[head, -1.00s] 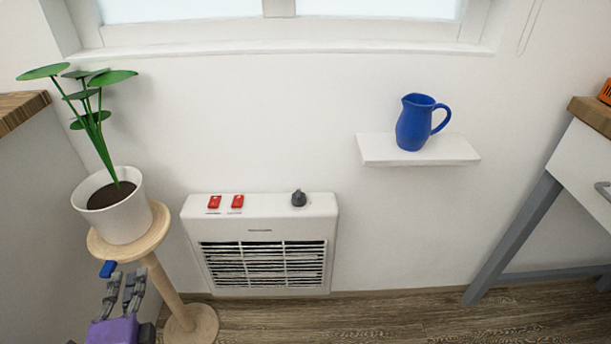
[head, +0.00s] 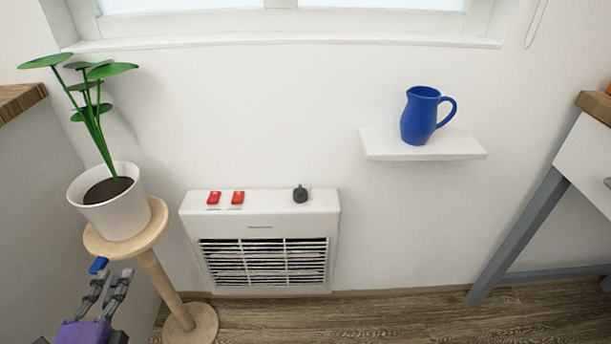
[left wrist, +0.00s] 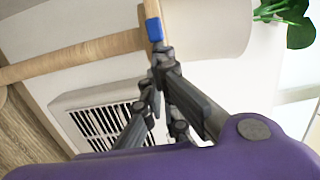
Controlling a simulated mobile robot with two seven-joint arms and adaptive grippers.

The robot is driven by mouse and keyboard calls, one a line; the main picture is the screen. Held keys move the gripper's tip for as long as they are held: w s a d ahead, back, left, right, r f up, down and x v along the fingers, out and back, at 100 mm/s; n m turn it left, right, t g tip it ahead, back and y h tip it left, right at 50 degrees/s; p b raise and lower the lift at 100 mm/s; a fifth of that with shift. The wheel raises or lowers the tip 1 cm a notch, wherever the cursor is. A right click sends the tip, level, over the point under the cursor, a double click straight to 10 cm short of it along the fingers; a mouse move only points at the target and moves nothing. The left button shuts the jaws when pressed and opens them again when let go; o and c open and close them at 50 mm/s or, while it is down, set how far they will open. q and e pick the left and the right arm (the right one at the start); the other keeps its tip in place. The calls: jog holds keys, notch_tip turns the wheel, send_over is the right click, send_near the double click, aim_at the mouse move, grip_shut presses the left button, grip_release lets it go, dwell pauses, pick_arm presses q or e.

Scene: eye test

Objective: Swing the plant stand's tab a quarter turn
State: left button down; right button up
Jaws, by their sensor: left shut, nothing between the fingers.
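The plant stand (head: 161,219) is a round pale wooden top on a slanting-looking post with a round foot (head: 203,325). Its small blue tab (head: 98,265) sticks out at the front edge of the top; it also shows in the left wrist view (left wrist: 155,28). A white pot (head: 122,212) with a green leafy plant stands upright on the top. My left gripper (head: 113,273), purple with grey fingers, is shut and empty just below and right of the tab. In the left wrist view its fingertips (left wrist: 159,62) are close to the tab; I cannot tell whether they touch. My right gripper is not in view.
A white heater (head: 262,219) with two red switches and a dark knob stands against the wall. A blue jug (head: 418,118) is on a white wall shelf (head: 424,151). A grey-legged table (head: 520,232) is at right, a wooden counter (head: 18,101) at left. Floor between is clear.

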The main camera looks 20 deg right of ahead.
pick_arm(q)
jog(key=shift+w+a+m+g+h+b, duration=0.25)
jog(key=shift+a+m+h+b, duration=0.2)
jog(key=shift+a+h, duration=0.35)
jog(key=shift+w+a+m+g+h+b, duration=0.35)
jog(key=shift+a+m+h, duration=0.15)
jog(key=shift+a, duration=0.45)
jog(key=shift+w+a+m+g+h+b, duration=0.2)
jog(key=shift+a+m+h+b, duration=0.35)
jog(key=shift+a, duration=0.35)
